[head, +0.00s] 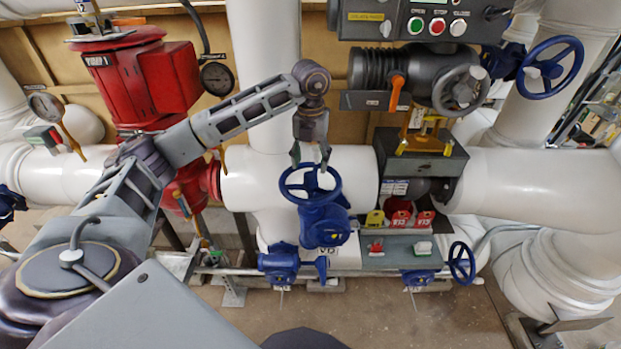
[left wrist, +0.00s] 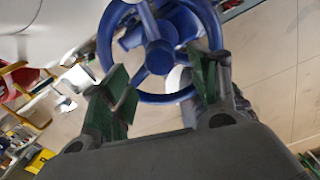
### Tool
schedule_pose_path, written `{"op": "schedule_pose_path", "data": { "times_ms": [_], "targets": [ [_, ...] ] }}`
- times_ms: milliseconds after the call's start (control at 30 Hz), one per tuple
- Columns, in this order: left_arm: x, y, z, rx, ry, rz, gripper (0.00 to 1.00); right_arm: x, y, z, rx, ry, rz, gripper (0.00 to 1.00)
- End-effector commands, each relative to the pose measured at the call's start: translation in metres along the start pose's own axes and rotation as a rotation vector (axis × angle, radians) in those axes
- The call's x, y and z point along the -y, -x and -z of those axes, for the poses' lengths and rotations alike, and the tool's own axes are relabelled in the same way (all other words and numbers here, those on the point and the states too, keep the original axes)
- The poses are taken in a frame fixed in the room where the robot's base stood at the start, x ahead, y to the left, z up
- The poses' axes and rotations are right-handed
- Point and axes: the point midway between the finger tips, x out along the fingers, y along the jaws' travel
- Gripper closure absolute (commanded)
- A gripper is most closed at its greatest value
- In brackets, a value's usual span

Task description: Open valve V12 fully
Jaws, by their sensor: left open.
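A blue handwheel (head: 310,186) sits on a blue valve body (head: 323,222) in front of the white pipe. The body's white label starts with V1; its last digit is too small to read surely. My left gripper (head: 311,158) hangs just above the wheel's far rim in the head view, fingers pointing down. In the left wrist view the wheel (left wrist: 158,57) shows spokes and hub ahead of my left gripper (left wrist: 160,84). The rim's near part lies between the two spread green-padded fingers. The gripper is open and holds nothing; contact cannot be told. My right gripper is out of view.
A dark actuator (head: 415,75) with push buttons and a grey handwheel stands right of the wheel. Yellow and red tags (head: 400,212) sit beside the valve. Other blue handwheels (head: 461,264) are at lower right and upper right (head: 550,68). A red valve unit (head: 145,80) stands behind my left arm.

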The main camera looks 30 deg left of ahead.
Motion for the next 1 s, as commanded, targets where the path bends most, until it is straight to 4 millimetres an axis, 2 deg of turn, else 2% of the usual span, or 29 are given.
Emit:
{"op": "schedule_pose_path", "data": {
  "times_ms": [600, 1000],
  "targets": [
    [-0.0003, -0.0005, -0.0001, 0.0, -0.344, -0.001, 0.39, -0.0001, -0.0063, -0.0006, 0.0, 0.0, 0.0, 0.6],
    [-0.0002, 0.0, -0.0001, 0.0, -0.37, 0.0, 0.39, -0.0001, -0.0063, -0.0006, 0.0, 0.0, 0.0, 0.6]
  ]
}}
